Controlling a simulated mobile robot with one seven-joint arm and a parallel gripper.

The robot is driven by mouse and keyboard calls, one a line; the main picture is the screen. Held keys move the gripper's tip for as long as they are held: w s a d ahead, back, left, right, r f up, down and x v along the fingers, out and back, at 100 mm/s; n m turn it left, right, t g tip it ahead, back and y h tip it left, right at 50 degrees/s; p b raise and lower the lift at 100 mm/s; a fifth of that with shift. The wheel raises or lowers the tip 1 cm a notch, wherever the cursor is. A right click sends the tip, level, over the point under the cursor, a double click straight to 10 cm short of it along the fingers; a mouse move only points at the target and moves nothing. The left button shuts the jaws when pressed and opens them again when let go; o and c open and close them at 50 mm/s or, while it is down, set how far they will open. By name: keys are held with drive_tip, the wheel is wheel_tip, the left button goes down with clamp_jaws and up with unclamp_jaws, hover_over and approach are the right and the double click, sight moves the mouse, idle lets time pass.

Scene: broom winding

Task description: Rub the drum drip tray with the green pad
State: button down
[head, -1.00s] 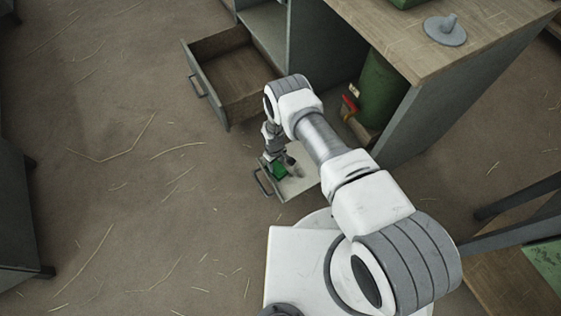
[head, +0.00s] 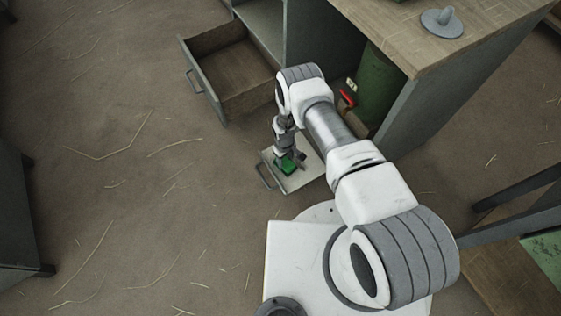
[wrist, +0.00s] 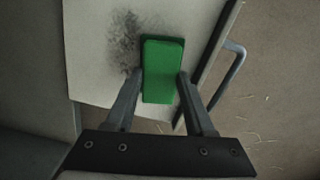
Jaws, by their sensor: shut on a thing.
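The drum drip tray (head: 309,178) is a pale, flat tray with a dark handle, low in front of the bench's opening. It also fills the upper middle of the wrist view (wrist: 90,72). A dark grey smudge (wrist: 126,42) marks its surface just left of the pad. My gripper (head: 285,158) is shut on the green pad (head: 287,166), fingers on its two long sides in the wrist view (wrist: 154,80). The pad (wrist: 163,62) lies over the tray near its handle edge; I cannot tell whether it touches the surface.
A green drum (head: 378,85) stands inside the bench opening, with a red-handled item (head: 347,98) beside it. An open, empty wooden drawer (head: 236,78) juts out behind the tray. The wooden bench top (head: 410,40) holds a grey knobbed disc (head: 442,23).

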drive_tip(key=shift+w+d+r, duration=0.1)
drive_tip(key=shift+w+d, duration=0.45)
drive_tip(key=shift+d, duration=0.25)
drive_tip(key=shift+w+d, duration=0.5)
drive_tip(key=shift+d, duration=0.25)
drive_tip(key=shift+w+d, duration=0.5)
drive_tip(key=shift+d, duration=0.2)
drive_tip(key=shift+w+d, duration=0.5)
drive_tip(key=shift+d, duration=0.2)
drive_tip(key=shift+s+d+p, duration=0.65)
drive_tip(key=shift+s+p, duration=0.1)
drive_tip(key=shift+s, duration=0.2)
drive_tip(key=shift+s+a+f, duration=0.1)
drive_tip(key=shift+s+a, duration=0.55)
drive_tip(key=shift+a, duration=0.25)
drive_tip(key=shift+s+a+f, duration=0.1)
drive_tip(key=shift+s+a, duration=0.5)
drive_tip(key=shift+a, duration=0.3)
drive_tip(key=shift+s+a+r+b, duration=0.1)
drive_tip(key=shift+s+a, duration=0.45)
drive_tip(key=shift+a, duration=0.35)
drive_tip(key=shift+s+a+r+b, duration=0.1)
drive_tip(key=shift+s+a, duration=0.5)
drive_tip(key=shift+a, duration=0.3)
drive_tip(key=shift+s+a+b, duration=0.1)
drive_tip(key=shift+s+a, duration=0.45)
drive_tip(key=shift+a, duration=0.35)
wheel_tip(320, 180, up, 6)
drive_tip(key=p, duration=0.4)
